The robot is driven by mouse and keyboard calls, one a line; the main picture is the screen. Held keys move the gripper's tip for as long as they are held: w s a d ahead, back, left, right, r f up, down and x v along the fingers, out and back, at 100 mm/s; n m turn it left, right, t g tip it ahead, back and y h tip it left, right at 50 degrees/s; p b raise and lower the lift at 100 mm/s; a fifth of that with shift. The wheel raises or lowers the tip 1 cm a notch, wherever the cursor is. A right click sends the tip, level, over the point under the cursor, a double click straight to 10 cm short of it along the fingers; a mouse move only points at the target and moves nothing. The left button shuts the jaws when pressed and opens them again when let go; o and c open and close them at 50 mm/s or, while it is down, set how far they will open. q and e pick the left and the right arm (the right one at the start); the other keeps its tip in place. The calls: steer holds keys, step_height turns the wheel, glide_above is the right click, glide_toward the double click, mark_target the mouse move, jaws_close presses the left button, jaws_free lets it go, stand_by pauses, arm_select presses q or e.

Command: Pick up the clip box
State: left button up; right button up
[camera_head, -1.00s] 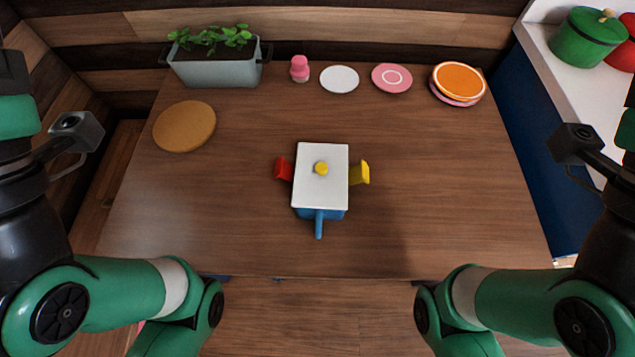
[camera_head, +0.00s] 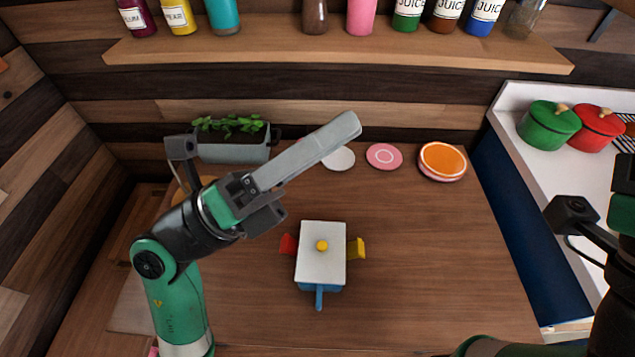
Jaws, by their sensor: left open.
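The clip box (camera_head: 320,270) sits on the wooden table, with a white lid, a yellow knob, and a blue body and handle at its near side. A red clip (camera_head: 288,244) sticks out on its left and a yellow clip (camera_head: 356,249) on its right. My left gripper (camera_head: 338,137) is raised above the table's left half, up and left of the box, with its long grey finger pointing up and right. It is open, holds nothing and is clear of the box.
A planter (camera_head: 233,149), a white plate (camera_head: 339,159), a pink plate (camera_head: 384,156) and an orange plate (camera_head: 442,161) stand along the back. A round board is mostly hidden behind my left arm. A bottle shelf (camera_head: 340,52) hangs above. The table (camera_head: 430,270) right of the box is clear.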

arm_select(q)
step_height(320, 180, down, 10)
steer(key=w+d+g+y+p, duration=0.1)
steer(key=w+d+g+y, duration=0.15)
steer(key=y, duration=0.25)
steer(key=n+g+y+p, duration=0.3)
steer(key=g+y, duration=0.3)
steer(key=y, duration=0.5)
glide_toward(318, 293)
steer(key=x, duration=0.2)
arm_select(e)
step_height(318, 293, up, 5)
arm_select(q)
steer(key=b+x, duration=0.3)
steer(key=x, duration=0.3)
steer(key=shift+a+f, duration=0.1)
steer(key=shift+d+f, duration=0.15)
steer(key=shift+d, duration=0.1)
steer(key=b+x, duration=0.4)
steer(key=x, duration=0.1)
steer(key=shift+w+f, duration=0.15)
steer(key=shift+w, duration=0.1)
arm_select(e)
step_height(318, 293, down, 7)
steer(key=shift+r, duration=0.2)
arm_select(q)
jaws_close()
